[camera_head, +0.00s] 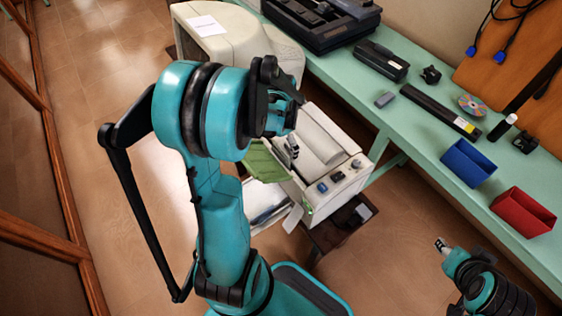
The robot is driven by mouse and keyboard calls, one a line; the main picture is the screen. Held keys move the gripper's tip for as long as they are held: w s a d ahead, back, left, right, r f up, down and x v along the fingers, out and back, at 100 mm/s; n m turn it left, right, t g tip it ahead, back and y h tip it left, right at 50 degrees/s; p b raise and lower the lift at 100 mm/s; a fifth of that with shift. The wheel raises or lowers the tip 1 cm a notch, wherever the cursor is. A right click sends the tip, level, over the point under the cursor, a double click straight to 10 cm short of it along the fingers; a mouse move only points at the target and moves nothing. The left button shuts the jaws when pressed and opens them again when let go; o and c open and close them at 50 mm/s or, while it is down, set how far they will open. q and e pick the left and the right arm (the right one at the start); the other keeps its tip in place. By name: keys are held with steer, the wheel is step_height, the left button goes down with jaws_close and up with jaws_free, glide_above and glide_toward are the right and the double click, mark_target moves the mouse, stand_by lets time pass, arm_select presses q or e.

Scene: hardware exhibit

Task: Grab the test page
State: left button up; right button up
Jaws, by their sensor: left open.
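A white sheet (263,203) shows at the front of the white printer (325,150), below its green flap (264,163). Another small white sheet with faint print lies on the beige monitor (205,26). I cannot tell which sheet is the test page. My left gripper (292,149) is open and points down over the printer's body, a little above and to the right of the green flap. My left arm hides part of the printer and its front. My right gripper (441,244) is at the lower right, away from both sheets; its jaw opening is too small to judge.
A green bench (420,130) runs along the right, with a blue bin (467,163), a red bin (522,212), a disc (471,105) and dark devices. A dark stool-like stand (335,235) is under the printer. Tiled floor is free at the left and lower middle.

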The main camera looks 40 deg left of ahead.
mark_target(277, 150)
arm_select(q)
step_height(277, 150, down, 3)
steer(key=shift+r+b, duration=0.1)
steer(key=shift+b, duration=0.25)
steer(key=shift+r, duration=0.1)
steer(key=c, duration=0.4)
steer(key=shift+c, duration=0.2)
